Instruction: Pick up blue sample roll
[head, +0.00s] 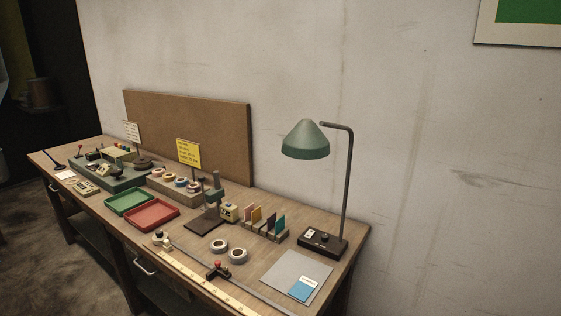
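Several small tape rolls sit in a row on a wooden block (160,188) at the middle of the bench, below the yellow sign. One of them seems to have a bluish core, likely the blue sample roll (181,183); it is small, so its colour is not certain. Two more rolls lie flat on the bench nearer the front: a whitish roll (220,247) and a second one (237,256). Neither of my grippers is in view.
The wooden bench (190,232) runs along the wall. A green tray (129,201) and a red tray (152,214) stand in front of the block. A stand (214,195), coloured cards (270,222) and a green lamp (306,140) are to the right.

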